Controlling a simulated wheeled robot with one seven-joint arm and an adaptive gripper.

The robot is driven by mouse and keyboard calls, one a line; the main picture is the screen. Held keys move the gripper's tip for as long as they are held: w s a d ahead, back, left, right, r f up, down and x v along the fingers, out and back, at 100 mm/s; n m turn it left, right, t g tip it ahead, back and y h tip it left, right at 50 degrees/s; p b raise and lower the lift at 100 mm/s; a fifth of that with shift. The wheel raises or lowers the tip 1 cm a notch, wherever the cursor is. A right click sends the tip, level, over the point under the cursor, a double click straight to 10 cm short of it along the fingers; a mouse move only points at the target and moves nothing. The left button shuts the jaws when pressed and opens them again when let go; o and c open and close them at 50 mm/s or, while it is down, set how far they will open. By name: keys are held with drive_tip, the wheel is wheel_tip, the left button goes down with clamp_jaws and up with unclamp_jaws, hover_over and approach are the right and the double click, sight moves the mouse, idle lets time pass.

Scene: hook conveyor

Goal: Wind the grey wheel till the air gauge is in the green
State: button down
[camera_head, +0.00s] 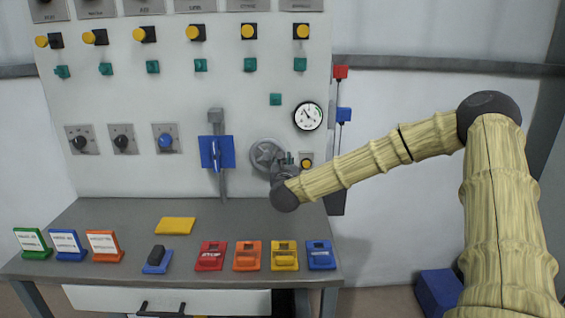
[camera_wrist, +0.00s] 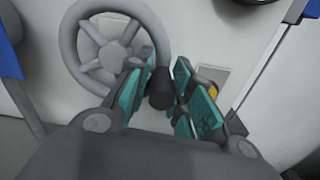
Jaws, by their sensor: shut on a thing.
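The grey wheel (camera_head: 266,154) is mounted on the white panel, right of the blue switch plate. In the wrist view the spoked wheel (camera_wrist: 75,40) shows at the upper left, with a dark knob (camera_wrist: 160,88) at its lower right rim. My gripper (camera_wrist: 158,92) has its teal fingers on either side of this knob and is shut on it. In the head view my gripper (camera_head: 284,160) is at the wheel's right side, partly covering it. The round air gauge (camera_head: 308,116) is above and right of the wheel. Its face has a green arc at the upper right; the needle points to the upper left.
A yellow button (camera_head: 307,163) is close to the right of my gripper. The blue switch plate (camera_head: 215,152) with its grey lever is left of the wheel.

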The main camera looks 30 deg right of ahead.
drive_tip(key=shift+d+r, duration=0.3)
drive_tip(key=shift+r, duration=0.1)
